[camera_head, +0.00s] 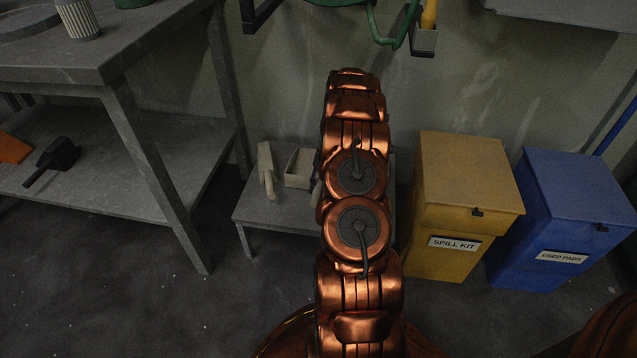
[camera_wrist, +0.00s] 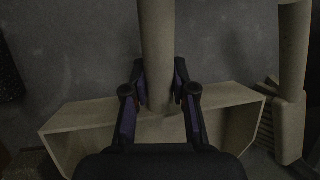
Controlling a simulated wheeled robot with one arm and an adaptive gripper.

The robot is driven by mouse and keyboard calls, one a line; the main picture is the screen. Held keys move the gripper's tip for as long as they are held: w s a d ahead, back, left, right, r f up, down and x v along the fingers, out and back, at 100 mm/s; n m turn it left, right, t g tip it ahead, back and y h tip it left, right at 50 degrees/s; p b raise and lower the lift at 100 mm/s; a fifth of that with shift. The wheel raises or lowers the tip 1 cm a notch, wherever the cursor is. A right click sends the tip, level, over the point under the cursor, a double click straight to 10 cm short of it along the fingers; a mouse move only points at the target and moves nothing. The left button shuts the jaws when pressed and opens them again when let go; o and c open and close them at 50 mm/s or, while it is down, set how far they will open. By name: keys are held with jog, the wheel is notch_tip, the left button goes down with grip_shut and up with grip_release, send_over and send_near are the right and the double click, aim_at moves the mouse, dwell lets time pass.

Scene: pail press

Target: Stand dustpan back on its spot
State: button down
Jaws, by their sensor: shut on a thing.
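The dustpan is beige, with a boxy open pan and a round handle. In the wrist view its handle (camera_wrist: 157,45) runs down from the top between the fingers, and its pan (camera_wrist: 80,118) spreads behind and below them. My gripper (camera_wrist: 160,92) is shut on the handle near the pan. In the head view the beige pan (camera_head: 299,165) shows at or just above a low grey table (camera_head: 280,212). My arm hides my gripper and the handle there. I cannot tell whether the pan touches the table. No marked spot is clear.
A beige hand brush (camera_wrist: 292,115) stands beside the dustpan, also on the low table in the head view (camera_head: 266,168). A yellow spill kit bin (camera_head: 450,190) and a blue used pads bin (camera_head: 560,215) stand right. A grey workbench (camera_head: 130,50) is left.

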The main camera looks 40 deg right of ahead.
jog(key=shift+f, duration=0.55)
dwell(0.5)
jog(key=c, duration=1.2)
grip_release()
jog(key=shift+p+v, duration=2.2)
jog(key=shift+v, duration=2.3)
jog(key=shift+f, duration=0.1)
jog(key=o, duration=0.6)
